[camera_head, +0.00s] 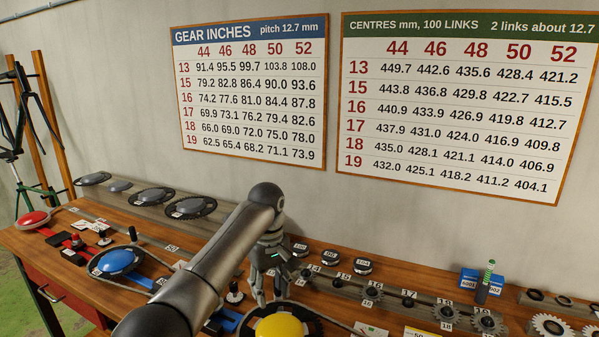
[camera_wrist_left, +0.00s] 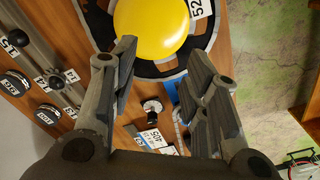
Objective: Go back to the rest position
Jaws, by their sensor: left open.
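My left gripper (camera_head: 270,285) hangs over the workbench in the head view, just behind a yellow dome (camera_head: 279,328) on a black chainring. In the left wrist view its fingers (camera_wrist_left: 160,90) are spread apart with nothing between them. The yellow dome (camera_wrist_left: 152,28) lies beyond the fingertips there, with a tag reading 52 beside it. A small black knob (camera_wrist_left: 152,106) and number cards (camera_wrist_left: 158,140) show below, between the fingers. My right gripper is not in either view.
A blue dome (camera_head: 117,262) and a red dome (camera_head: 32,219) sit on the bench to the left. Several small sprockets stand on a grey rail (camera_head: 385,294) to the right. A green-topped tool (camera_head: 487,280) stands upright by blue boxes (camera_head: 470,279). Two number charts (camera_head: 250,95) hang on the wall.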

